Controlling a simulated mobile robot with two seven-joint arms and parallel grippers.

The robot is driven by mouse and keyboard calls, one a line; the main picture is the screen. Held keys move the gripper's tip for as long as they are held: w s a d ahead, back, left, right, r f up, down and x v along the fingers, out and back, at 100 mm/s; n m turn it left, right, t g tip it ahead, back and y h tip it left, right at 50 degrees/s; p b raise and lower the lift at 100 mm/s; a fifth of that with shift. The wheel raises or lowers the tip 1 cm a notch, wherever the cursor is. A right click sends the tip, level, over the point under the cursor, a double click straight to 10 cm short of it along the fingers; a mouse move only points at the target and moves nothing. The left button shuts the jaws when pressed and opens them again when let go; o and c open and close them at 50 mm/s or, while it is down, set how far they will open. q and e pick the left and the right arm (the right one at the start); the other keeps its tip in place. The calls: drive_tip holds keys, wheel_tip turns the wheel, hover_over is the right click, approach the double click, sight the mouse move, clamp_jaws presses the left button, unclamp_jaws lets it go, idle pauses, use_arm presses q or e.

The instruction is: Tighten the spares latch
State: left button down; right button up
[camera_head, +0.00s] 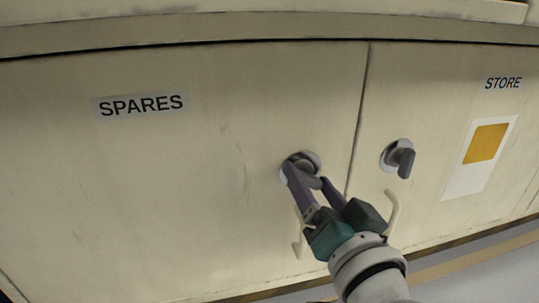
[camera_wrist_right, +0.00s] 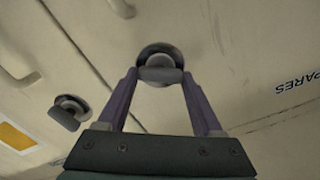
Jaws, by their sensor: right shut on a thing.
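The SPARES door (camera_head: 190,200) is a cream cabinet door with a printed label (camera_head: 142,104). Its latch (camera_head: 303,160) is a grey knob on a round plate near the door's right edge. My right gripper (camera_head: 305,175) is shut on this latch, with one purple finger on each side. In the right wrist view the latch (camera_wrist_right: 160,72) sits between the fingertips (camera_wrist_right: 158,78), and the knob lies roughly crosswise there. The fingers hide part of the knob in the head view. My left gripper is not in view.
The STORE door (camera_head: 450,130) to the right has its own grey latch (camera_head: 402,158) and a white sheet with a yellow square (camera_head: 486,143). Pale bar handles (camera_head: 391,215) stick out below the latches, close to my right gripper. A strip of floor (camera_head: 480,270) shows at the lower right.

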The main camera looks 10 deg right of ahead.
drive_tip(key=m, duration=0.6)
drive_tip(key=shift+d+f+b, duration=0.1)
drive_tip(key=shift+f+b, duration=0.1)
drive_tip(key=shift+b, duration=0.15)
drive_tip(key=m, duration=0.3)
drive_tip(key=shift+m+b, duration=0.3)
drive_tip(key=shift+m, duration=0.5)
drive_tip(key=o, duration=1.4)
drive_tip(key=shift+c, duration=0.2)
drive_tip(key=shift+s, duration=0.1)
